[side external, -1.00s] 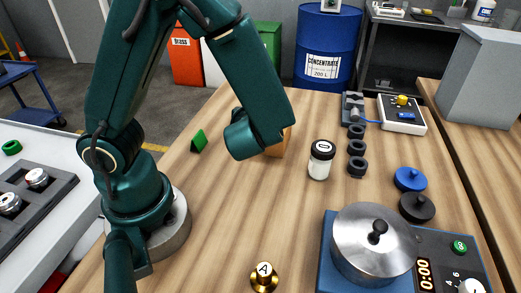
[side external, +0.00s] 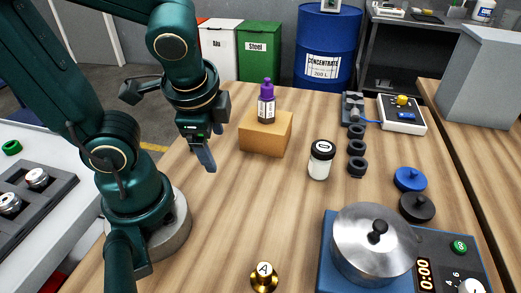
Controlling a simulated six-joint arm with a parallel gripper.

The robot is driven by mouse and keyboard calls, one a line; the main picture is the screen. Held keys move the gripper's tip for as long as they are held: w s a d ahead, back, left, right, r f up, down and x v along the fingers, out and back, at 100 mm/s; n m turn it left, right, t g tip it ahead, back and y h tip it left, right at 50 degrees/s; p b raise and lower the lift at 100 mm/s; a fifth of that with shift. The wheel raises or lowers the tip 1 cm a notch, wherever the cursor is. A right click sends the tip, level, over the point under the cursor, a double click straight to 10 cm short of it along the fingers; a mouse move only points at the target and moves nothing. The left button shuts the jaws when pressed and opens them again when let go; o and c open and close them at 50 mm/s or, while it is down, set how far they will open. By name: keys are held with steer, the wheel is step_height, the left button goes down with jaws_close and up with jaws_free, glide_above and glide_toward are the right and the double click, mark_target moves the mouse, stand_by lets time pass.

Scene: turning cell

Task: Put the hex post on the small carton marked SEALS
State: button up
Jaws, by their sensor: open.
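A plain brown carton (side external: 262,138) stands on the wooden bench right of my gripper; no SEALS marking can be read on its visible faces. A small bottle with a purple cap (side external: 266,103) stands upright on top of it. My gripper (side external: 207,160) points down, left of the carton and apart from it. It is open, with its fingers overlapping in this view, and I see nothing held. I cannot pick out the hex post for certain. A small green block seen earlier at the gripper's place is hidden now.
A white jar with a dark lid (side external: 320,160), black rings (side external: 356,149) and a brass piece marked A (side external: 264,278) stand on the bench. A steel pot (side external: 372,243) sits on a blue hotplate at front right. The bench's middle is clear.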

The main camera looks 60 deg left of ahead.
steer(key=w+d+r+n+t+h, duration=0.1)
steer(key=d+r+n+t+h, duration=0.2)
steer(key=n, duration=0.4)
steer(key=shift+w+d+r, duration=0.3)
steer(key=shift+d+r, duration=0.25)
steer(key=shift+d, duration=0.1)
